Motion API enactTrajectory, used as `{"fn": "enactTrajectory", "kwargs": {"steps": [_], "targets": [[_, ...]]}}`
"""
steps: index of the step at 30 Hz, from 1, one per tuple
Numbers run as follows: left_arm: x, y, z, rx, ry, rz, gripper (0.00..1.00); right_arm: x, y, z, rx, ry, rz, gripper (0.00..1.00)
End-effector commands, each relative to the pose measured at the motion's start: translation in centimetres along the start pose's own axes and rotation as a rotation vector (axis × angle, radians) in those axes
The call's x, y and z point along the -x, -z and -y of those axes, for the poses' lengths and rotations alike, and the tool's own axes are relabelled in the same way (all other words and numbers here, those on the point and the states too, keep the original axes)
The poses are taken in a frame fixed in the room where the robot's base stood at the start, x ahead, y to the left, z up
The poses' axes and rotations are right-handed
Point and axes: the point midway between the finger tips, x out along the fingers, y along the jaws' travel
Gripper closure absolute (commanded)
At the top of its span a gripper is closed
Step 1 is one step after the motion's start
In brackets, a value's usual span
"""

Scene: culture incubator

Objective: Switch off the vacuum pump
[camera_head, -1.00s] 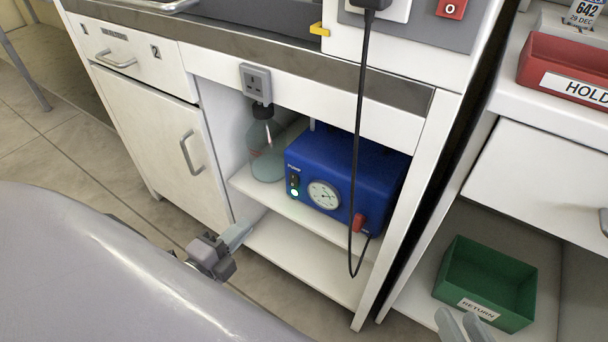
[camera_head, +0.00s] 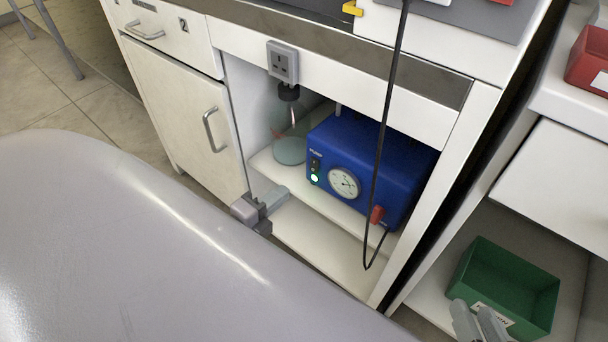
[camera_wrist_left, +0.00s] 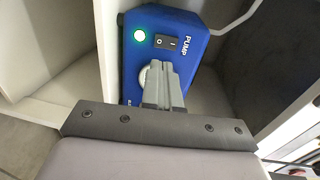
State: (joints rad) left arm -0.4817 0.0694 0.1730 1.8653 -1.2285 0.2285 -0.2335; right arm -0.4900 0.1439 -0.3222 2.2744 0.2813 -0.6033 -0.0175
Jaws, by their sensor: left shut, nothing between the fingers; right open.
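The blue vacuum pump (camera_head: 395,165) stands on the upper shelf of the open cabinet bay. Its front has a round gauge (camera_head: 343,183), a black rocker switch (camera_head: 315,164) and a lit green lamp (camera_head: 314,177). The left wrist view shows the rocker switch (camera_wrist_left: 166,42) marked O and I, beside the glowing green lamp (camera_wrist_left: 139,36). My left gripper (camera_head: 281,194) is shut and empty, in front of and below the pump's switch end. In the wrist view its fingertips (camera_wrist_left: 158,66) point at the pump face and cover part of the gauge. My right gripper (camera_head: 474,308) is open at the lower right.
A glass bottle (camera_head: 289,147) stands left of the pump. A black cable (camera_head: 381,120) hangs in front of the pump, near a red part (camera_head: 377,214). A green tray (camera_head: 515,270) lies beside my right gripper.

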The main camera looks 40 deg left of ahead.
Motion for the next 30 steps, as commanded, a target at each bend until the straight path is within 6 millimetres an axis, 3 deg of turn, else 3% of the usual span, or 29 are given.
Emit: {"fn": "enactTrajectory", "kwargs": {"steps": [6, 15, 30], "targets": [[-3.9, 0.0, 0.1, -0.002, 0.002, 0.000, 1.00, 0.0, 0.1, 0.0, 0.001, -0.001, -0.001, 0.57], [-7.8, 0.0, 0.0, 0.001, 0.001, 0.000, 1.00, -0.1, -0.1, 0.0, -0.003, 0.002, -0.001, 0.57], [-8.9, 0.0, 0.0, 0.001, -0.001, 0.000, 1.00, -0.1, -0.1, 0.1, -0.007, 0.007, -0.002, 0.57]]}}
